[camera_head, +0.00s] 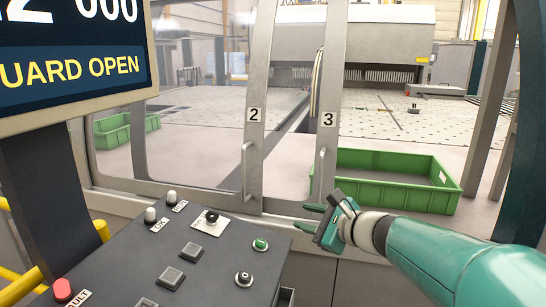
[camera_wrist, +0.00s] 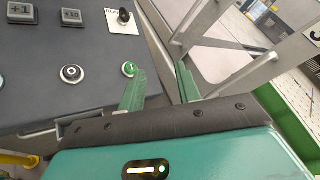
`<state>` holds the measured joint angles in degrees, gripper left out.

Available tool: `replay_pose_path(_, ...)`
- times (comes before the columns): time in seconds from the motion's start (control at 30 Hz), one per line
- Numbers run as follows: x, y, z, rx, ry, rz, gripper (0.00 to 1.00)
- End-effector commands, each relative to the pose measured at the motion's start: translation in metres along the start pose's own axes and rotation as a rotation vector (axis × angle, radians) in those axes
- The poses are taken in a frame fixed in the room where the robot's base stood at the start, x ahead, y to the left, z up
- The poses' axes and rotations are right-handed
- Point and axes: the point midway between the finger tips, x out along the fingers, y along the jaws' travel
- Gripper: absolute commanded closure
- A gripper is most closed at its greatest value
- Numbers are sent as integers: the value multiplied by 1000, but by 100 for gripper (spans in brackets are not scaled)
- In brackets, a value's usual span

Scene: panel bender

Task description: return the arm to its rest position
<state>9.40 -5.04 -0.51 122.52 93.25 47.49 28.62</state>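My gripper (camera_head: 303,217) is at the end of my teal arm, right of the control console and in front of the guard doors. It also shows in the wrist view (camera_wrist: 160,70), where its two green fingers stand apart with nothing between them. The fingers point toward the gap between the console's right edge and the door frame. In the wrist view the left finger overlaps the console edge near a green switch (camera_wrist: 129,69); whether it touches cannot be told.
The dark console (camera_head: 150,250) with buttons and switches is close on the left. The screen (camera_head: 75,50) reads "GUARD OPEN". Guard doors 2 (camera_head: 254,114) and 3 (camera_head: 328,119) have metal frames and handles. A green crate (camera_head: 400,196) lies behind door 3.

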Motion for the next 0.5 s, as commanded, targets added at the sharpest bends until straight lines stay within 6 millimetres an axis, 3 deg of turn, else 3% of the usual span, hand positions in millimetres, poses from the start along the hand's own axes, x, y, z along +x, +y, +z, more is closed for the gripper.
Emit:
replay_pose_path(0.03,-9,20,11,-119,14,62,66)
replay_pose_path(0.2,-43,84,22,-524,74,281,66)
replay_pose_path(0.4,-94,143,12,-998,144,539,66)
replay_pose_path(0.5,-123,163,0,-1230,184,671,66)
